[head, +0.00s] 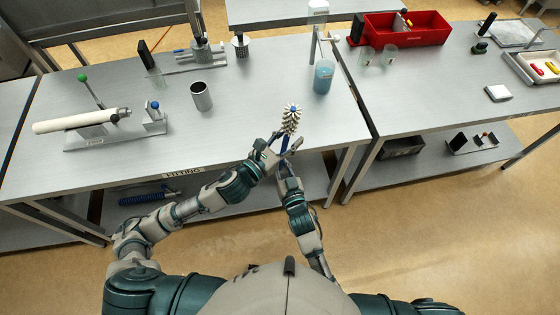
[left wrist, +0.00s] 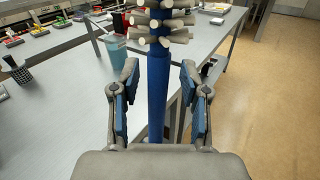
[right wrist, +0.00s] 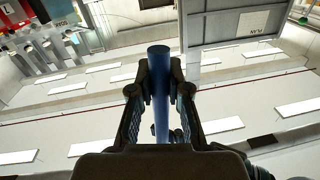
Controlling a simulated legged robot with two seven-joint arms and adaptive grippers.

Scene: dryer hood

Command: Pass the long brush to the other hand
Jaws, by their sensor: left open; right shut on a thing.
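The long brush has a bristly white head (head: 291,118) and a blue handle (left wrist: 158,95). It stands roughly upright off the front edge of the fitting table (head: 225,150). My left gripper (head: 279,143) is open, with its fingers on either side of the handle just below the bristles. In the left wrist view (left wrist: 159,78) gaps show between both blue pads and the handle. My right gripper (head: 287,168) is below it, shut on the lower handle. In the right wrist view (right wrist: 160,88) the handle (right wrist: 159,60) runs between its fingers.
On the table are a metal cup (head: 201,97), a blue-filled container (head: 323,78) and a stand with a white tube (head: 82,121). A red bin (head: 410,30) and clear cups (head: 366,56) are on the right table. The table's front middle is clear.

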